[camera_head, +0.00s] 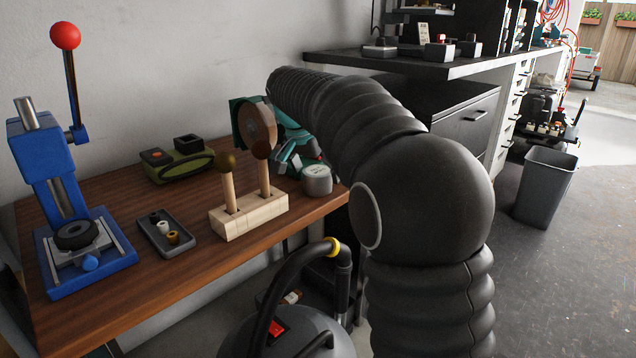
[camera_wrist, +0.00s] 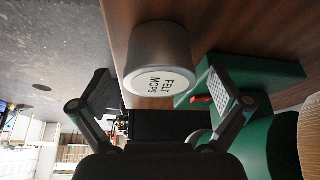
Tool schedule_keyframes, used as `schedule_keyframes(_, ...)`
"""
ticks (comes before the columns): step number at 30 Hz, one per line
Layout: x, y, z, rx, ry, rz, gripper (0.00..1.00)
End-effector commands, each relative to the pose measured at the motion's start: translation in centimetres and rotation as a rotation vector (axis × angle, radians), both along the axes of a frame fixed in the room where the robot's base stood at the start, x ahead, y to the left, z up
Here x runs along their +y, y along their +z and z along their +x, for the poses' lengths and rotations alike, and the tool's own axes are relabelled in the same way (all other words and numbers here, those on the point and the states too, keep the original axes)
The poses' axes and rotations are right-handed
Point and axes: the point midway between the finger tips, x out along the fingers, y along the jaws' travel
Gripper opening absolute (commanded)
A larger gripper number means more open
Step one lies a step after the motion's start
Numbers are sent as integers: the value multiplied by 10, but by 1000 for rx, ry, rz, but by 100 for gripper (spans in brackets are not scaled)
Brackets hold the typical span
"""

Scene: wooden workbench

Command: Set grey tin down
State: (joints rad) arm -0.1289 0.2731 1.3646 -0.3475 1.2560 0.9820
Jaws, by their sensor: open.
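The grey tin (camera_head: 317,180) stands upright on the wooden workbench (camera_head: 130,200), close to its right end. In the wrist view the tin (camera_wrist: 158,50) shows its pale lid, with a label reading "FELT MOPS". My gripper (camera_wrist: 166,88) is open, with one finger to each side of the tin and a visible gap between each finger and its wall. In the head view, my arm and a green machine crowd the tin, and the gripper is partly hidden there.
A green machine with a round wheel (camera_head: 257,128) stands right beside the tin. A wooden block with two upright handles (camera_head: 249,215), a grey tray of small parts (camera_head: 166,235), a green case (camera_head: 178,166) and a blue press (camera_head: 62,195) stand further left.

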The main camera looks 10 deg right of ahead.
Motion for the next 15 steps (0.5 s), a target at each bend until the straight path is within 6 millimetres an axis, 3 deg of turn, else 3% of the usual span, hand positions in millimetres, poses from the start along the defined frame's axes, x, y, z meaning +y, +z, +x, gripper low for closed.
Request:
schedule_keyframes(3,-4,-11,3,2,-1,-1,100)
schedule_keyframes(11,-4,-12,4,0,0,0,100)
schedule_keyframes(12,-4,-12,4,0,0,0,98)
schedule_keyframes(15,-4,-12,4,0,1,0,72)
